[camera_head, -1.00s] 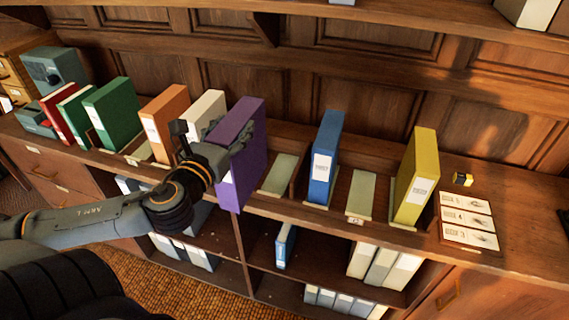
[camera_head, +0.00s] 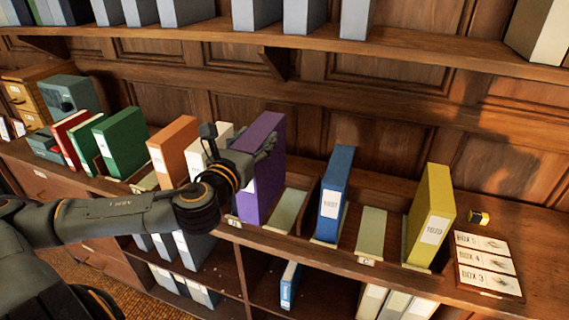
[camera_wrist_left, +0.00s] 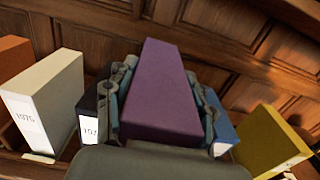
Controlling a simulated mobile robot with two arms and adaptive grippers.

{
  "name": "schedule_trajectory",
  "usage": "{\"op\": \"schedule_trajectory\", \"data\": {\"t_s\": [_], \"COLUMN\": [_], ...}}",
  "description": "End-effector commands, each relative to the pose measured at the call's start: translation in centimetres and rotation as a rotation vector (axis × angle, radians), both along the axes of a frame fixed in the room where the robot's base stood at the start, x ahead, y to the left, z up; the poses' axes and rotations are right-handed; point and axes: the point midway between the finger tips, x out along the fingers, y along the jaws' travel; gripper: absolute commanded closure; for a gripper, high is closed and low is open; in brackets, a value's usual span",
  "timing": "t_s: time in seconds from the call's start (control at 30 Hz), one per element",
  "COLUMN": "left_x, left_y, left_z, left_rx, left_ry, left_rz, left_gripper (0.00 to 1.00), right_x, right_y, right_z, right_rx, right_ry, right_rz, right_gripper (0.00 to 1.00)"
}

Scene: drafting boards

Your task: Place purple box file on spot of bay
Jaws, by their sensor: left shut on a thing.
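The purple box file (camera_head: 263,150) is upright in my left gripper (camera_head: 262,150), over the counter between the white file and an empty pale green pad (camera_head: 287,210). Whether its base touches the counter cannot be told. In the left wrist view the fingers press both sides of the purple file (camera_wrist_left: 160,90). The bay is a row of files with pale pads; another empty pad (camera_head: 371,233) lies between the blue file (camera_head: 334,195) and the yellow file (camera_head: 430,215). My right gripper is out of view.
White (camera_head: 222,140), orange (camera_head: 174,150), green (camera_head: 121,142) and red files stand to the left. Labelled cards (camera_head: 487,263) and a small yellow-black object (camera_head: 479,217) lie at the right. An upper shelf (camera_head: 400,45) runs above. In the wrist view a dark labelled item (camera_wrist_left: 90,120) is partly hidden.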

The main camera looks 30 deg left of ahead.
Motion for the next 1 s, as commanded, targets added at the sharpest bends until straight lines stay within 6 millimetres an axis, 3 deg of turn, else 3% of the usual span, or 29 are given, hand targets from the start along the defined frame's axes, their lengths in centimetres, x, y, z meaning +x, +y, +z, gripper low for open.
{"op": "schedule_trajectory", "data": {"t_s": [0.17,0.37,0.6,0.87,1.0], "left_x": [1.7,5.1,8.3,9.6,9.9], "left_y": [-0.1,-0.6,-0.8,-0.9,-0.9], "left_z": [-0.1,-1.4,-5.7,-7.4,-9.2], "left_rx": [-0.007,-0.007,-0.001,0.001,0.000], "left_ry": [-0.011,-0.010,-0.005,-0.007,-0.001], "left_rz": [0.001,-0.004,-0.004,-0.005,-0.004], "left_gripper": [1.00,1.00,1.00,1.00,1.00], "right_x": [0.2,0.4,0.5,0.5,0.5], "right_y": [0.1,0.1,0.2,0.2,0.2], "right_z": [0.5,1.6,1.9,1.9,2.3], "right_rx": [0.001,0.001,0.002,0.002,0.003], "right_ry": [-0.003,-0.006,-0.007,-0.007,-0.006], "right_rz": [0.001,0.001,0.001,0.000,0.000], "right_gripper": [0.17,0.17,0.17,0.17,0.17]}}
